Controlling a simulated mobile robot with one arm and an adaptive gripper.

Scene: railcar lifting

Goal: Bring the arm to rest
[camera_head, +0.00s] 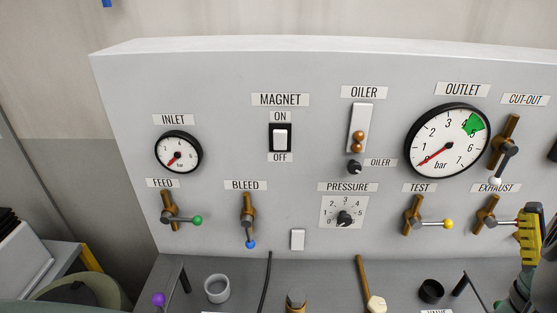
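What seems to be my gripper (530,236), yellow and dark, shows at the right edge in front of the panel by the EXHAUST lever (487,215). It is cut off by the frame, and its opening cannot be told. It covers the end of that lever; whether it touches the lever is unclear. Nothing can be made out in its grasp. The rest of my arm is mostly outside the view.
The grey control panel (230,90) stands upright ahead. The FEED (180,219) and TEST (428,222) levers point right; BLEED (249,222) points down. The OUTLET gauge (447,140) needle is near zero. A purple-knobbed lever (159,299) and other fittings stand on the desk below.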

